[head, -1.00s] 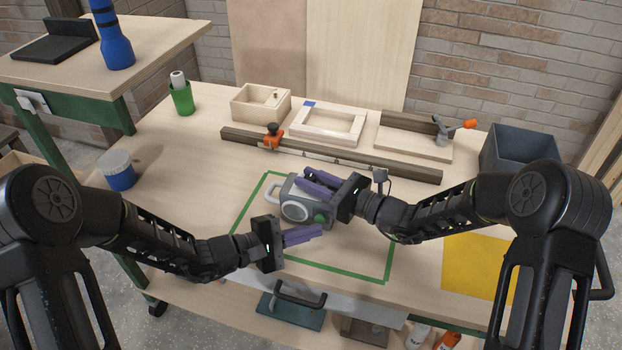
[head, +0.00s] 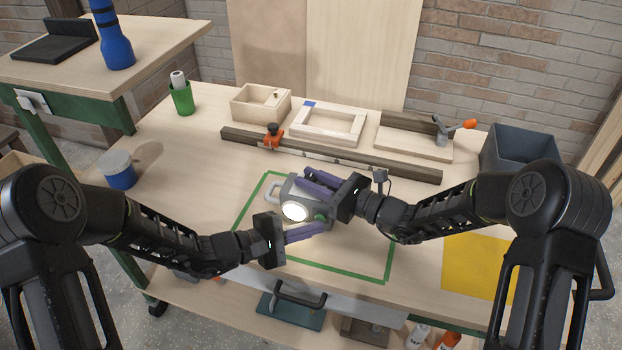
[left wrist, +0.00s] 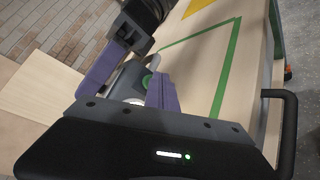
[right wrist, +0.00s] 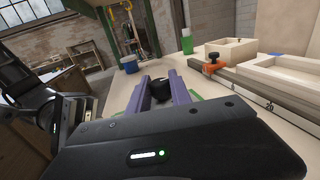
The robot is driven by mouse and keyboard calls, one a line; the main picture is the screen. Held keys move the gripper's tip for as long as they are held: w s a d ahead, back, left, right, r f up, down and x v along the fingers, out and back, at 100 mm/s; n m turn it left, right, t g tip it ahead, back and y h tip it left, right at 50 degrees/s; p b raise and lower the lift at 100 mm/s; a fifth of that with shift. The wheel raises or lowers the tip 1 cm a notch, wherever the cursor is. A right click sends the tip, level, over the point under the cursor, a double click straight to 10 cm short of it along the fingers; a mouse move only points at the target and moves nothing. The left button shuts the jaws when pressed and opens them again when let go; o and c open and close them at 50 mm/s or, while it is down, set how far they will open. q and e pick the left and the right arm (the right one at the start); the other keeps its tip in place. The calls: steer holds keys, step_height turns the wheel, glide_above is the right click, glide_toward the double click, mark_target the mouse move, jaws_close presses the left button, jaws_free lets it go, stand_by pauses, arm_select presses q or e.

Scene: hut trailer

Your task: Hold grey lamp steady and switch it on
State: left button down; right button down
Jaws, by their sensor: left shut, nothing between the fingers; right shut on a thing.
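The grey lamp (head: 312,196) sits upright inside the green taped outline on the bench. Its round front lens (head: 294,211) glows bright white, and a green button (head: 320,215) shows beside the lens. My right gripper (head: 308,182) is shut on the lamp from the right, its purple fingers across the lamp's top. My left gripper (head: 318,231) is shut and empty, its fingertips just in front of the lamp near the button; I cannot tell whether they touch it. In the left wrist view, part of the lamp and the green button (left wrist: 147,81) show beyond the purple fingers.
A dark wooden rail (head: 330,156) with an orange clamp lies behind the lamp. A wooden box (head: 260,103), a pale frame (head: 328,124) and a grey bin (head: 518,150) stand at the back. A yellow sheet (head: 478,268) lies at right.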

arm_select(q)
steer(key=shift+s, duration=0.1)
steer(key=shift+s+a, duration=0.3)
steer(key=shift+s, duration=0.5)
steer(key=shift+s, duration=0.1)
steer(key=shift+s+a, duration=0.3)
steer(key=shift+s, duration=0.6)
steer(key=shift+s+a, duration=0.3)
steer(key=shift+s, duration=0.65)
steer(key=shift+s+a, duration=0.3)
steer(key=shift+s, duration=0.6)
arm_select(e)
steer(key=c, duration=1.1)
jaws_free()
steer(key=v, duration=1.2)
